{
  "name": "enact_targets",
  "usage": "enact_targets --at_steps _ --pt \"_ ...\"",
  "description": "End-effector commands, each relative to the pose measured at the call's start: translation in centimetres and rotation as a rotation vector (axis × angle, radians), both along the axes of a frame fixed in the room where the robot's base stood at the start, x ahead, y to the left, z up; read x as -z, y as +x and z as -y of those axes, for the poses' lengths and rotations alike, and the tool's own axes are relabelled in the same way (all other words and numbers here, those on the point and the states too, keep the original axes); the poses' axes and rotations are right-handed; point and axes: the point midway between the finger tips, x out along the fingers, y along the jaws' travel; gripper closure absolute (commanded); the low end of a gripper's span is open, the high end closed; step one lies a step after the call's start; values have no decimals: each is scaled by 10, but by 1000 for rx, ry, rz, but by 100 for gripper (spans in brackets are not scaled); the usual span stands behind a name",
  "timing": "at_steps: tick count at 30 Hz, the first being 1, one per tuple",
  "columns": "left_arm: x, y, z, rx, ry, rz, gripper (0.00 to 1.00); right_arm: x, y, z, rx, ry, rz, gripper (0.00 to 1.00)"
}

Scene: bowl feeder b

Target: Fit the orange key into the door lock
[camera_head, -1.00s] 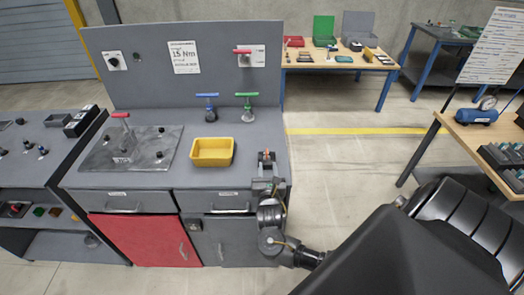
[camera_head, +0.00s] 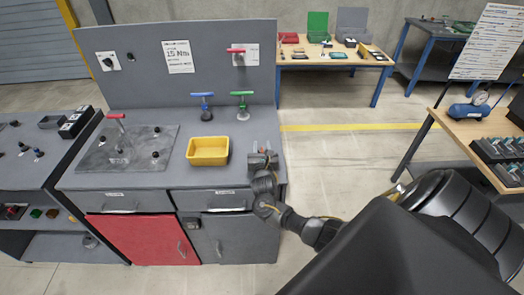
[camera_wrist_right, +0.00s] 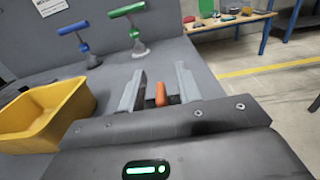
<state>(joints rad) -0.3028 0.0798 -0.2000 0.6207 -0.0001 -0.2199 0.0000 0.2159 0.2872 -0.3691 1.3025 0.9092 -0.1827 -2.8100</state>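The orange key (camera_wrist_right: 161,95) shows in the right wrist view as an upright orange piece between the two fingers of my right gripper (camera_wrist_right: 161,88). Gaps show on both sides of it, so the fingers are open around it; its lower part is hidden by the gripper body. In the head view my right gripper (camera_head: 263,158) is low over the front right corner of the grey bench, and the key is too small to tell clearly. A small dark fitting (camera_head: 192,223) on the cabinet front may be the door lock; its keyhole cannot be made out. My left gripper is not in view.
A yellow bin (camera_head: 208,151) stands left of my right gripper on the bench. Blue (camera_head: 203,105) and green (camera_head: 242,105) T-handles stand behind it. A red-handled lever (camera_head: 116,128) is on the left plate. Below are drawers, a red door (camera_head: 145,237) and a grey door (camera_head: 237,238).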

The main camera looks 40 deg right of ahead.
Motion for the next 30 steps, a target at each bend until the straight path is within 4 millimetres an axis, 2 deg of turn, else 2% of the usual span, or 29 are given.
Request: enact_targets --at_steps 8,15,26,30 --pt "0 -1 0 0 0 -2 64 0 2 2 0 1 1 68" --pt "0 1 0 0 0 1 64 0 2 2 0 1 1 99" --pt "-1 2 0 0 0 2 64 0 2 2 1 1 1 100" --pt "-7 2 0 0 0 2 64 -5 2 2 1 1 1 100"
